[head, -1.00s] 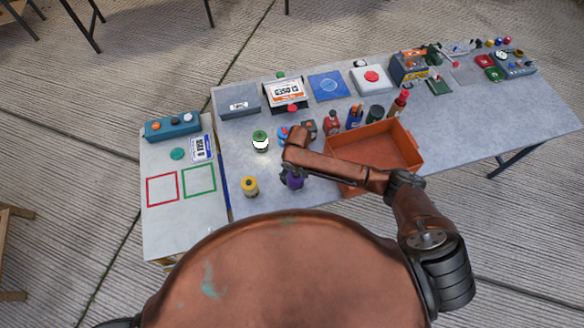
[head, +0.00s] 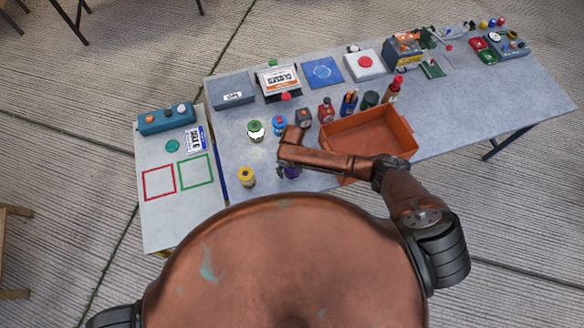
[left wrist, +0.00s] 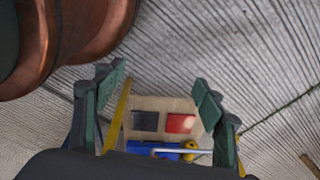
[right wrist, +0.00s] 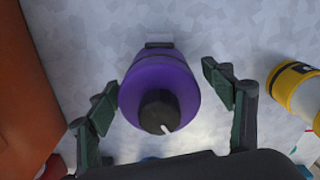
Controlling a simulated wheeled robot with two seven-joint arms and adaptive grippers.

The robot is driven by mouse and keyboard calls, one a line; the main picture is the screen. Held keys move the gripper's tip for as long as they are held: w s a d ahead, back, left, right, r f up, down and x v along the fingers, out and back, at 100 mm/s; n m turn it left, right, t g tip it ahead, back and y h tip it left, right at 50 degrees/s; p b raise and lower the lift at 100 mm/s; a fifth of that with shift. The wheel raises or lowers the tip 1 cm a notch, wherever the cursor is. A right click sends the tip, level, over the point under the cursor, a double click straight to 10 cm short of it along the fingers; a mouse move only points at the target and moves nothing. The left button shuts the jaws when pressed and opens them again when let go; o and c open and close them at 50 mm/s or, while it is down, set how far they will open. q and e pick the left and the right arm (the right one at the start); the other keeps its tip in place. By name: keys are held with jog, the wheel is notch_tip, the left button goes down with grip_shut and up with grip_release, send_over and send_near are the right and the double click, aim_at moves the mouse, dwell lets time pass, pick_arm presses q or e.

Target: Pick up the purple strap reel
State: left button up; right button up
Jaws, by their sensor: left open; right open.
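The purple strap reel (right wrist: 180,82) has a round purple body and a dark knob on top with a white mark. It sits on the grey table between the open fingers of my right gripper (right wrist: 168,98), with a visible gap at the right finger; the left finger is close to its side. In the head view the purple strap reel (head: 292,172) is mostly hidden by my right gripper (head: 286,172). My left gripper (left wrist: 158,112) is open and away from the table in its wrist view, with no reel there.
An orange bin (head: 410,138) stands just right of the reel. A yellow canister (head: 247,177) is to its left, and a green-topped one (head: 256,131) and a blue one (head: 279,125) are behind. A side table (head: 180,218) adjoins at left.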

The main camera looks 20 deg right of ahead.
jog(key=c, duration=1.5)
pick_arm(q)
jog(key=shift+s+f, duration=0.1)
jog(key=shift+s, duration=0.5)
pick_arm(e)
jog(key=shift+c, duration=0.6)
